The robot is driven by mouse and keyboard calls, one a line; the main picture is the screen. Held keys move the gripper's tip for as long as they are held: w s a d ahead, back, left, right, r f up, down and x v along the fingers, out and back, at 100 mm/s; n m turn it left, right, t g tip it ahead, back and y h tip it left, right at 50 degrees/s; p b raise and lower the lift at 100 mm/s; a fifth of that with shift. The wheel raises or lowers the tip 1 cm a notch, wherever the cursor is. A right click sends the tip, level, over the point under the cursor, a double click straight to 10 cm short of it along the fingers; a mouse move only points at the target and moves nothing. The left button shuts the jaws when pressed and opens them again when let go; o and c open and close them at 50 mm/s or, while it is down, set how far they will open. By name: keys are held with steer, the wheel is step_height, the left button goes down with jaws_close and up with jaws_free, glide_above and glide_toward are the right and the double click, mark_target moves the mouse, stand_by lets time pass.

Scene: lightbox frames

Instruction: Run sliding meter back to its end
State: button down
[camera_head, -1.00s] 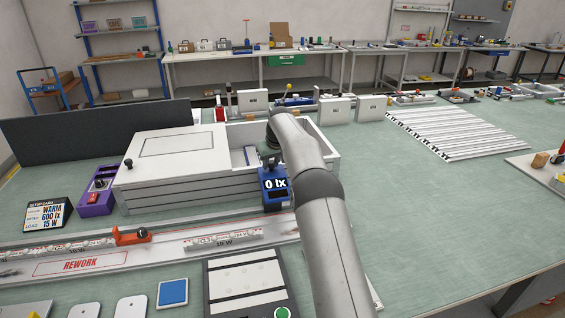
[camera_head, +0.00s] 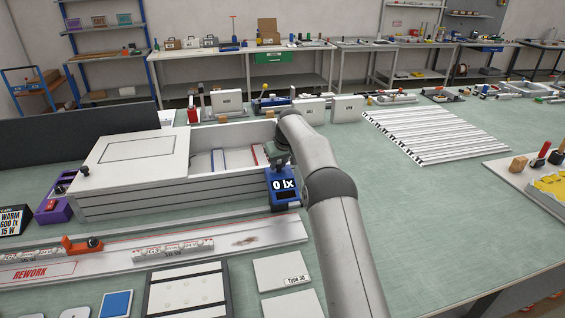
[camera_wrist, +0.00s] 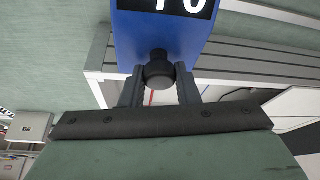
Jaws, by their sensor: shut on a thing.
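The sliding meter (camera_head: 284,198) is a blue block with a dark display reading "0 lx". It sits at the front wall of the white light box (camera_head: 130,196), near the box's right end. In the wrist view the meter (camera_wrist: 135,40) fills the top middle, with a round black knob (camera_wrist: 158,70) on it. My gripper (camera_wrist: 158,88) is shut on this knob, one finger on each side. In the head view my arm hides the gripper's fingers and the box's right corner. The box's open part shows a blue line (camera_head: 218,160) and a red line (camera_head: 255,154) inside.
A white lid (camera_head: 135,148) covers the box's left part. A long rail tray (camera_head: 265,234) with an orange clamp (camera_head: 80,246) lies in front. Pale cases (camera_head: 347,108) stand behind the box. White strips (camera_head: 435,130) lie at right; the green bench between is clear.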

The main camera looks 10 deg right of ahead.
steer(key=shift+w+d+r, duration=0.1)
steer(key=shift+d+r, duration=0.05)
steer(key=shift+d, duration=0.1)
steer(key=c, duration=1.1)
jaws_free()
steer(key=shift+d, duration=0.1)
steer(key=b+v, duration=0.3)
steer(key=v, duration=1.4)
steer(key=shift+r, duration=0.2)
